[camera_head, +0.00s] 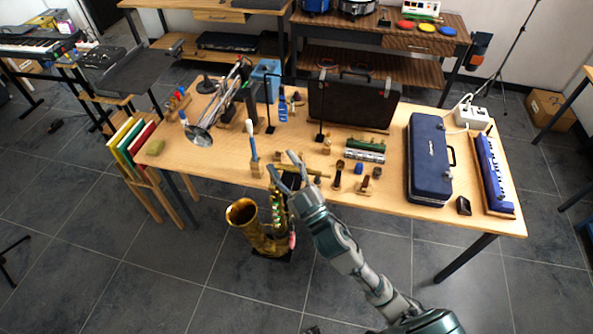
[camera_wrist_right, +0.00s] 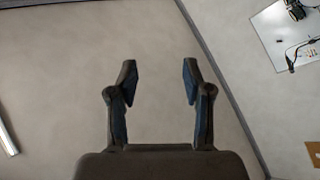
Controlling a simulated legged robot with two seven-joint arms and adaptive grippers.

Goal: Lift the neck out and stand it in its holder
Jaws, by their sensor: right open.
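A gold saxophone (camera_head: 262,232) stands upright on the floor at the front edge of the table, its wide bell facing up. My right gripper (camera_head: 284,164) is above the upper end of the saxophone, at the table's front edge, with its fingers apart. In the right wrist view the fingers (camera_wrist_right: 159,78) are spread with nothing between them. The neck cannot be picked out clearly; the saxophone's top is partly behind my gripper. Several small wooden stands and blocks, one of them at the front edge (camera_head: 337,178), are on the table; I cannot tell which is the neck's holder. My left gripper is out of view.
The wooden table (camera_head: 225,165) also bears a blue case (camera_head: 428,160), a black case (camera_head: 350,100), a blue keyed instrument (camera_head: 493,172) and a trombone with a silver bell (camera_head: 200,135). A handled brush (camera_head: 253,146) stands upright left of my gripper. The floor in front is mostly clear.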

